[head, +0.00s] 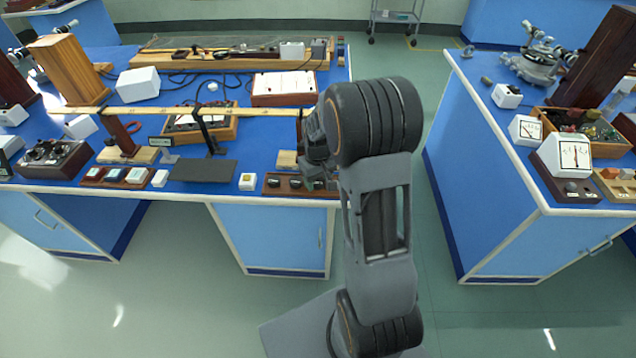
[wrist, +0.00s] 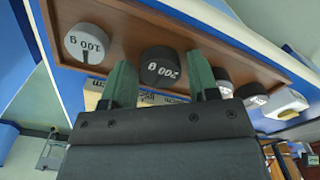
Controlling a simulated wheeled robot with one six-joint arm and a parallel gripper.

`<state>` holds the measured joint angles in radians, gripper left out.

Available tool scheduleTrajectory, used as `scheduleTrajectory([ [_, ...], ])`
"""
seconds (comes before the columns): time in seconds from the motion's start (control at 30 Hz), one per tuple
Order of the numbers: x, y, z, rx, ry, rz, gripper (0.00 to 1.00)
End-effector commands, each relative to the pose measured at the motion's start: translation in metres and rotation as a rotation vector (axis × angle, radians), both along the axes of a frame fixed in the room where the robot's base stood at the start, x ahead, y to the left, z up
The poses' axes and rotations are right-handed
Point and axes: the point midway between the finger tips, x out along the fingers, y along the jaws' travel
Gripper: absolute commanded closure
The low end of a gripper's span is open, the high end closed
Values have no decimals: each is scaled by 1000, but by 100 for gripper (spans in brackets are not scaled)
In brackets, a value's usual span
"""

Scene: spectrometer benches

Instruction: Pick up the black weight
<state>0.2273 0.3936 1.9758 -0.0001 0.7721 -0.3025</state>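A black weight (wrist: 163,67) marked "200 g" stands on a brown wooden tray (wrist: 200,35) in the wrist view. My gripper (wrist: 157,64) is open, with one green finger on each side of this weight in the picture. Gaps show between the fingers and the weight, and I cannot tell how far down around it they reach. In the head view my gripper (head: 314,178) is over the right part of the tray (head: 284,192) at the bench's front edge. It hides part of the tray and its weights there.
A grey weight (wrist: 88,43) marked "100 g" stands left of the black one in the wrist view. Smaller dark weights (wrist: 251,91) stand to its right. A white block with a yellow top (head: 247,181) and a wooden block (head: 287,159) are near the tray.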

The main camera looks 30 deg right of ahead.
Motion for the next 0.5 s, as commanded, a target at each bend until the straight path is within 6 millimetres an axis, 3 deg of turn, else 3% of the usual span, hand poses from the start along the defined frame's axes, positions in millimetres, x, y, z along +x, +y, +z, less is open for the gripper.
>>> scheduleTrajectory([
  [0.43, 0, 0, 0, 0, 0, 0, 88],
  [0.5, 0, 0, 1, 0, -1, 0, 88],
])
